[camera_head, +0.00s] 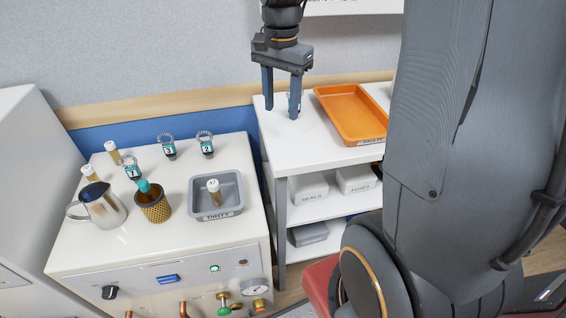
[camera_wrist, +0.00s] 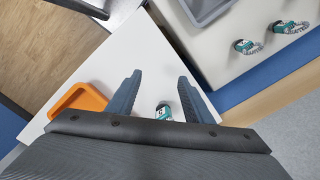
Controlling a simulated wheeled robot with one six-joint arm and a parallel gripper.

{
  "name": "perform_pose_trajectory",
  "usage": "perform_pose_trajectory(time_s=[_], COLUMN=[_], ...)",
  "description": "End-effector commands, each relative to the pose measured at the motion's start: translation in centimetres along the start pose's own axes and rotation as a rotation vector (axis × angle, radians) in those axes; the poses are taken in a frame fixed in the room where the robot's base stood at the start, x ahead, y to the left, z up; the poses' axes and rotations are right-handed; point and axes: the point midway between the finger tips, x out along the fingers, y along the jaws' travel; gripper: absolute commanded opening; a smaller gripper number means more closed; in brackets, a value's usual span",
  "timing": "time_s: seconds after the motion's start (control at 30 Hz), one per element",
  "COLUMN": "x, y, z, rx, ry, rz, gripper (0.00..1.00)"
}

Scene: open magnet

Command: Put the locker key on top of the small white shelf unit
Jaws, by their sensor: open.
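A locker key with a teal numbered tag lies on the white top of the small shelf unit (camera_head: 285,142). In the wrist view this key (camera_wrist: 163,112) shows between my fingers, nearer the right one. In the head view it is mostly hidden behind a finger. My gripper (camera_head: 281,110) points down over the left part of the shelf top with its jaws open; its fingertips also show in the wrist view (camera_wrist: 159,78). I cannot tell whether a finger touches the key. Other tagged keys (camera_head: 133,172), (camera_head: 169,147), (camera_head: 205,145) lie on the white cabinet at left.
An orange tray (camera_head: 322,93) stands on the shelf top right of my gripper. The cabinet (camera_head: 150,246) holds a grey bin (camera_head: 230,179), a metal jug (camera_head: 103,207), a brown woven cup (camera_head: 153,208) and small vials. Boxes sit on the lower shelves. The shelf top's front left is clear.

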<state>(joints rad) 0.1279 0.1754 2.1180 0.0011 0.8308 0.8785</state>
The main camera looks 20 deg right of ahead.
Motion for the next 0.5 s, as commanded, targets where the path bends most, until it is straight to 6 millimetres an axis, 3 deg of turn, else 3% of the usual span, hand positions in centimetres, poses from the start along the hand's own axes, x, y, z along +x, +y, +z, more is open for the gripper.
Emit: perform_pose_trajectory(time_s=[0.03, 0.2, 0.33, 0.5], x=[1.2, 4.7, 6.3, 7.2], y=[1.1, 4.8, 7.1, 8.5], z=[2.2, 8.1, 10.9, 12.4], rx=[-0.136, -0.605, -0.846, -0.992], ry=[-0.001, 0.008, 0.014, 0.019], rz=[0.001, -0.008, -0.012, -0.014], gripper=[0.47, 0.47, 0.47, 0.47])
